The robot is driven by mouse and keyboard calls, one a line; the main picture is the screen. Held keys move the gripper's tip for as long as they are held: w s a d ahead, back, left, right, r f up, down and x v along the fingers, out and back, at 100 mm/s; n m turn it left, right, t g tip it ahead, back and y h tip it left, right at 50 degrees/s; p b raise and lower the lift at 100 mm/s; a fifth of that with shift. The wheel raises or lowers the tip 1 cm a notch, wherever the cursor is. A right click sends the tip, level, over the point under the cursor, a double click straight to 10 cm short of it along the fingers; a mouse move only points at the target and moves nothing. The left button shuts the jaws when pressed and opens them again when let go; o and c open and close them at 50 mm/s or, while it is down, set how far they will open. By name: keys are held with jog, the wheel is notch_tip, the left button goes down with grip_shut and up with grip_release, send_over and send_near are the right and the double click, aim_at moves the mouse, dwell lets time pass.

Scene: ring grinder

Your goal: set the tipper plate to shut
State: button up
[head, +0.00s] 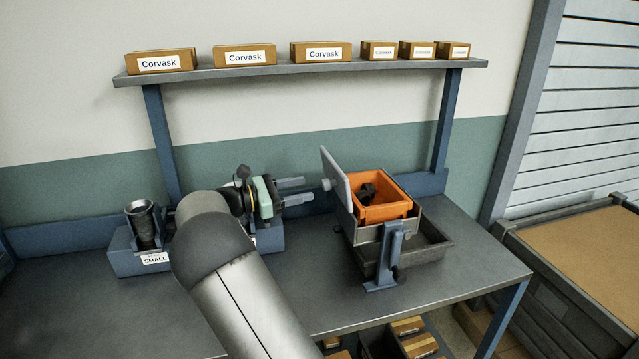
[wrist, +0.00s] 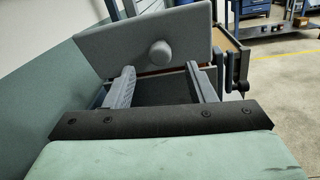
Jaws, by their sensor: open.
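The tipper plate (head: 337,181) is a light grey flat panel standing steeply at the left end of an orange bin (head: 383,213). Its round knob (head: 328,184) faces my gripper. In the wrist view, the plate (wrist: 115,45) spans the upper middle, with the knob (wrist: 158,53) near its centre. My gripper (head: 307,190) is open and empty, just left of the plate and pointing at it. In the wrist view, its two fingers (wrist: 160,70) are spread to either side of the knob, apart from it. Dark parts (head: 367,192) lie in the orange bin.
A blue-grey bracket (head: 390,247) stands at the tipper's front, with a dark tray (head: 432,247) beneath the bin. A holder marked SMALL (head: 127,261) with a dark cylinder (head: 146,225) is at left. A shelf (head: 300,70) of boxes runs above. The bench's front right is clear.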

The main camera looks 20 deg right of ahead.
jog(key=d, duration=0.6)
jog(key=shift+s+p, duration=0.2)
jog(key=shift+p, duration=0.2)
jog(key=shift+a, duration=0.1)
grip_shut()
